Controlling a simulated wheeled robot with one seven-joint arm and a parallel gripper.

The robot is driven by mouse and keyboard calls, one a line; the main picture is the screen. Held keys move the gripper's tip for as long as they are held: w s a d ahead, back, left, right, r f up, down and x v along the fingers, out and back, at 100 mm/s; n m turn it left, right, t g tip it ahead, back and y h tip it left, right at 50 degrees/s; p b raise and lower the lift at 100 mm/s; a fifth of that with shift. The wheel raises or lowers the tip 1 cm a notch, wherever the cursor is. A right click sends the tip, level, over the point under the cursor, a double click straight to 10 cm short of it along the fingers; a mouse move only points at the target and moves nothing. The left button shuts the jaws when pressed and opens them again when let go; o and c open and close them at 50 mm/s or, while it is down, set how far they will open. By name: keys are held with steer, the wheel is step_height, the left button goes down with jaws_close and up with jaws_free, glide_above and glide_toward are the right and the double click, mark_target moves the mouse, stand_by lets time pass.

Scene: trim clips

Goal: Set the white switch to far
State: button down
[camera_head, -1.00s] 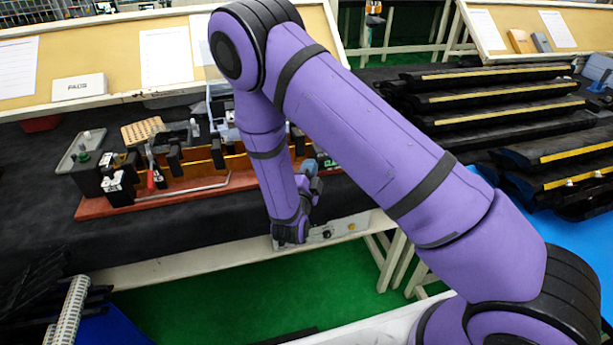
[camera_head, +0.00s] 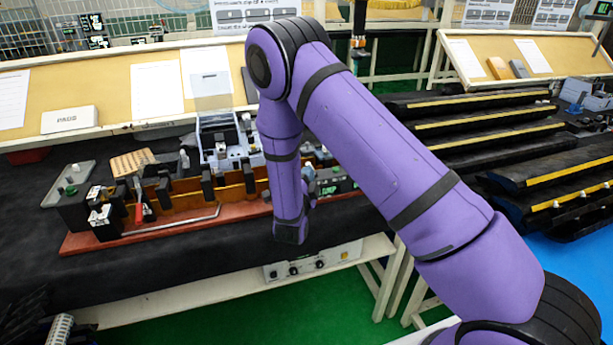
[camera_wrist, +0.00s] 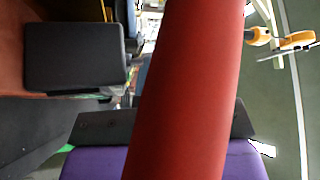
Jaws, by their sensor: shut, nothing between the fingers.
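My gripper (camera_head: 309,182) is mostly hidden behind my purple forearm in the head view, at the front edge of the dark bench. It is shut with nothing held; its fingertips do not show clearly. I cannot make out the white switch for certain. A small white-and-black part (camera_head: 98,213) stands at the left end of the red-brown board (camera_head: 160,233). A dark unit with a green display (camera_head: 338,187) is just right of my gripper. In the wrist view a broad red shape (camera_wrist: 190,90) fills the middle, close to the lens, and hides what lies behind it.
A grey bin (camera_head: 225,135) stands behind the board. A pale panel with knobs (camera_head: 315,262) sits below the bench edge. Black trays with yellow strips (camera_head: 480,120) are stacked at the right. In the wrist view a dark block (camera_wrist: 75,55) is at upper left.

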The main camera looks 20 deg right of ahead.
steer(key=shift+d+r+m+g, duration=0.25)
steer(key=shift+m+g, duration=0.15)
steer(key=shift+m, duration=0.4)
steer(key=shift+d+r+m+g, duration=0.2)
steer(key=shift+m+g, duration=0.2)
steer(key=shift+m, duration=0.2)
steer(key=shift+d+r+m+g, duration=0.15)
steer(key=shift+m+g, duration=0.25)
steer(key=shift+m, duration=0.2)
steer(key=m+y, duration=0.1)
steer(key=d+m+g, duration=0.1)
steer(key=shift+d+r+m+g+y, duration=0.1)
steer(key=shift+r+m+g+y, duration=0.05)
steer(key=shift+m+g+y, duration=0.2)
steer(key=shift+s, duration=0.1)
steer(key=r+v, duration=0.1)
steer(key=v, duration=1.3)
steer(key=shift+d+r, duration=0.15)
steer(key=shift+d, duration=0.1)
